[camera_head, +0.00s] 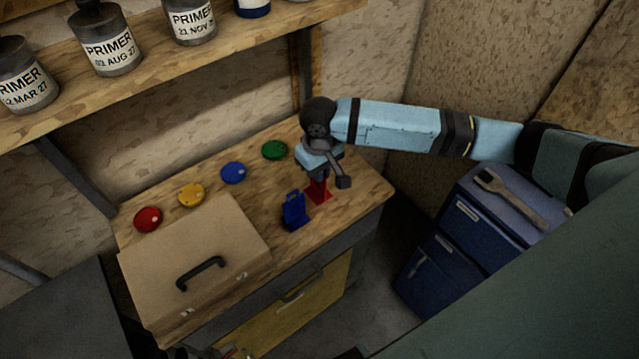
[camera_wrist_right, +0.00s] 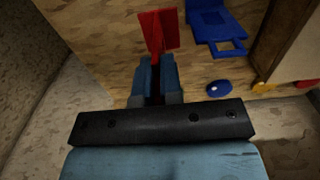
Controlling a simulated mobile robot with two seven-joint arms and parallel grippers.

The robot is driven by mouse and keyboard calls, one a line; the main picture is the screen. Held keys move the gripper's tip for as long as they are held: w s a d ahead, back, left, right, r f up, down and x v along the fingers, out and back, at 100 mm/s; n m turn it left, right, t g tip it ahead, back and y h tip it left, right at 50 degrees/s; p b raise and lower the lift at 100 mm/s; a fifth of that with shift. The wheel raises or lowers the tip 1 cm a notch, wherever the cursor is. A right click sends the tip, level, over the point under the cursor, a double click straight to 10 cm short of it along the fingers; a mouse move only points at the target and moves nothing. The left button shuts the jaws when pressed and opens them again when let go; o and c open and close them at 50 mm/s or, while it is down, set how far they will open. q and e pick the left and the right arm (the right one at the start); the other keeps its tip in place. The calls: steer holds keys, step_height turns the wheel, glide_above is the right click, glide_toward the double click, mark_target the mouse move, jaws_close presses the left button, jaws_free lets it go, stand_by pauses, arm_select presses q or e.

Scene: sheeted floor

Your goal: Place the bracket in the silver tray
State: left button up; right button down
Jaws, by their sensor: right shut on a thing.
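A red angled piece, which looks like the bracket (camera_head: 318,190), is at the right part of the wooden worktop. It also shows as two red plates in the right wrist view (camera_wrist_right: 158,32). My right gripper (camera_head: 319,172) points down over the worktop and is shut on this red bracket; its fingers also show in the wrist view (camera_wrist_right: 154,82). I cannot tell whether the bracket touches the wood. No silver tray can be made out in either view. My left gripper is not in view.
A blue piece with a loop (camera_head: 293,212) stands just left of the bracket. Red (camera_head: 148,219), yellow (camera_head: 191,195), blue (camera_head: 233,173) and green (camera_head: 274,150) discs line the back. A tan case (camera_head: 160,259) fills the left. A blue cabinet (camera_head: 440,262) stands right.

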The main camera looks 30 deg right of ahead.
mark_target(320, 194)
steer(key=shift+f, duration=2.75)
steer(key=c, duration=1.3)
jaws_free()
steer(key=shift+f, duration=0.15)
